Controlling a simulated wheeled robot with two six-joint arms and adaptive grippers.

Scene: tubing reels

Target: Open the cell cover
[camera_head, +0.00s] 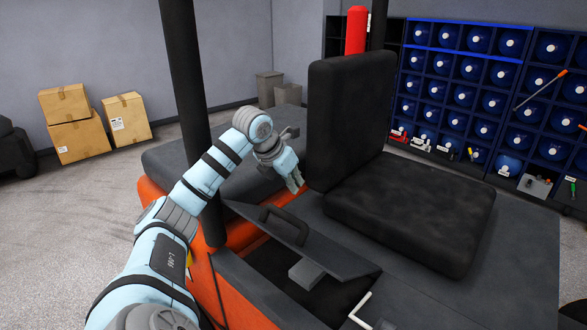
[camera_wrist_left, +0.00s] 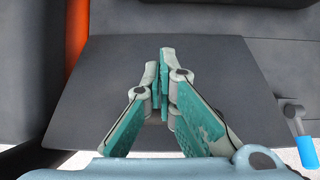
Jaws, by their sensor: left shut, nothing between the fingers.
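The cell cover (camera_head: 335,257) is a dark grey panel with a black loop handle (camera_head: 283,225) on the orange and dark grey vehicle. It stands tilted up, with an open bay (camera_head: 268,262) below its near edge. A grey block (camera_head: 306,274) shows in the bay. My left gripper (camera_head: 295,183) is just above the far side of the cover, near the seat, shut and empty. In the left wrist view its fingers (camera_wrist_left: 164,65) are together over a flat dark grey panel (camera_wrist_left: 105,80); I cannot tell whether they touch it. My right gripper is not in view.
A black seat cushion (camera_head: 410,210) and upright backrest (camera_head: 348,115) stand right of the gripper. A dark post (camera_head: 185,75) rises beside my left arm. A white bent rod (camera_head: 360,309) is near the front. Blue shelving (camera_head: 465,55) and cardboard boxes (camera_head: 78,137) stand farther back.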

